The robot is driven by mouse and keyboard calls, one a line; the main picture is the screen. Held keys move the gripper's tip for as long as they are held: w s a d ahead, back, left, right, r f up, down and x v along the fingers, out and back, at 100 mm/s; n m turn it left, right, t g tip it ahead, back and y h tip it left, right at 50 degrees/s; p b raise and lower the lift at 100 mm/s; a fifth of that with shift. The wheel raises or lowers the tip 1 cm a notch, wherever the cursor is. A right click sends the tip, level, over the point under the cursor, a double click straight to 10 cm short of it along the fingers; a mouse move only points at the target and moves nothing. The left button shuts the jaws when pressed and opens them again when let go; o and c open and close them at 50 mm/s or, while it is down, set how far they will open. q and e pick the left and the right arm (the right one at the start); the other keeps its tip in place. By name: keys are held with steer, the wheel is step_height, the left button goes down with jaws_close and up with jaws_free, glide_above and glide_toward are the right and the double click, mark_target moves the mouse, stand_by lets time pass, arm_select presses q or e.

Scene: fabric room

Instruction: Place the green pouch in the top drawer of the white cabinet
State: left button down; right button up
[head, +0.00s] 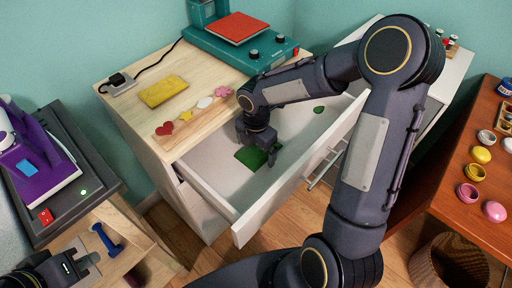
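The white cabinet (160,178) has a light wooden top, and its top drawer (288,197) is pulled out. A dark green flat piece, which looks like the green pouch (246,158), lies inside the drawer on its floor. My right gripper (256,148) reaches down into the drawer just over the pouch. Its fingers look spread apart, and they cover part of the pouch. I cannot tell whether they touch it. My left gripper (90,257) is at the lower left, away from the drawer, and its fingers look apart and empty.
A small green item (319,109) lies at the drawer's far right. A purple machine (40,165) stands at left; a brown table (480,150) stands at right.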

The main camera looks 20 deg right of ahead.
mark_target(256, 152)
steer(key=shift+r, duration=0.35)
steer(key=s+d+r+m+t+p, duration=0.1)
steer(key=s+r+m+p, duration=0.15)
steer(key=r, duration=0.55)
steer(key=s+d+r+m+p, duration=0.1)
steer(key=s+r+m, duration=0.25)
steer(key=r, duration=0.35)
steer(key=s+a+m+t+y, duration=0.1)
steer(key=s+m+t+y, duration=0.1)
steer(key=s+m, duration=0.4)
steer(key=s+a+r+m+t+y, duration=0.1)
steer(key=s+m+t, duration=0.1)
steer(key=s+m, duration=0.5)
steer(key=m, duration=0.5)
steer(key=shift+s+a+r+t+y, duration=0.2)
steer(key=shift+s+a+t+y, duration=0.1)
steer(key=shift+y, duration=0.1)
